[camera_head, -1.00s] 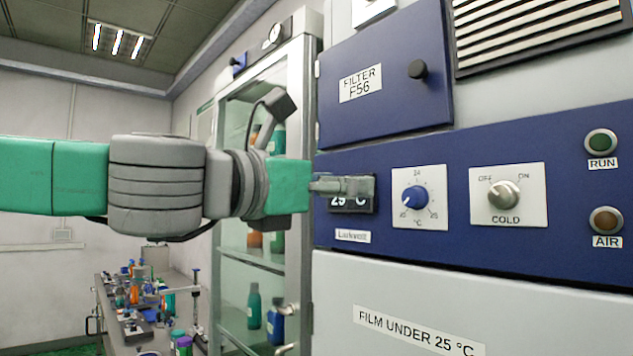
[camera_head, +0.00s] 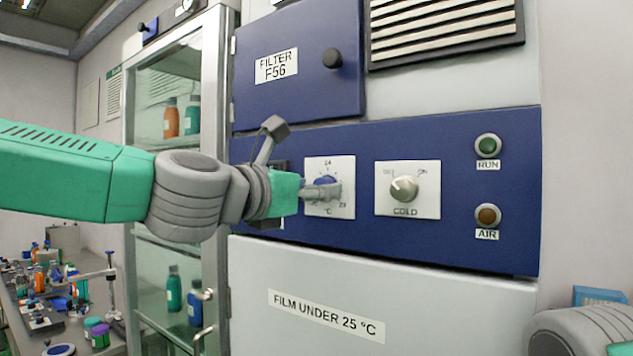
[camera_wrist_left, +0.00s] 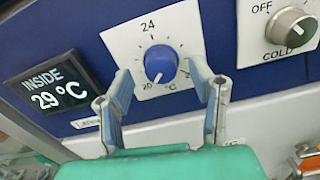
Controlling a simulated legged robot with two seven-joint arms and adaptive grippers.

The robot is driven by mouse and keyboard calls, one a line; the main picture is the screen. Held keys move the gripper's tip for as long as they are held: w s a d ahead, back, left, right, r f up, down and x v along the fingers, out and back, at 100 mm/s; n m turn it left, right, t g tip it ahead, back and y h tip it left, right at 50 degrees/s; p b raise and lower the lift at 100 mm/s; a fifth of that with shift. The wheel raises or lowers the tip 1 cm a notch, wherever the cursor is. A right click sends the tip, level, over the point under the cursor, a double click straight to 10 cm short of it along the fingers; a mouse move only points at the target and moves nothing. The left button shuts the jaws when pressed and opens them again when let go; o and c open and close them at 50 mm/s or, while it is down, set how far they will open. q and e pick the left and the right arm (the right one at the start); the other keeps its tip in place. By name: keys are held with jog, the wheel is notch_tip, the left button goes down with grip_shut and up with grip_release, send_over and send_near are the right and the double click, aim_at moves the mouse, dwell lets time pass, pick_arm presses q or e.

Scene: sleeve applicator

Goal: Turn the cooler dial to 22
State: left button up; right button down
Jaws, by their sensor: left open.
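The cooler dial (camera_head: 326,181) is a blue round knob on a white plate, marked 24 at the top. In the left wrist view the dial (camera_wrist_left: 161,62) has its white pointer mark low and slightly left, near the 20 mark. My left gripper (camera_head: 332,192) is open in front of the dial and partly hides its plate. In the left wrist view the two fingers (camera_wrist_left: 161,74) stand to either side of the knob with gaps; I cannot tell how far short of it the tips are. My right gripper is not in view.
The display (camera_wrist_left: 48,88) reads INSIDE 29 °C. The COLD switch (camera_head: 404,188) is right of the dial, with RUN (camera_head: 488,146) and AIR (camera_head: 488,215) buttons beyond. A filter door (camera_head: 300,75) is above; a glass cabinet (camera_head: 222,110) stands left. A cluttered bench (camera_head: 75,335) is lower left.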

pick_arm(q)
jog(key=shift+w+d, duration=0.5)
jog(key=shift+d, duration=0.15)
jog(key=shift+a, duration=0.15)
jog(key=shift+a, duration=0.15)
grip_shut()
jog(key=shift+m, duration=0.3)
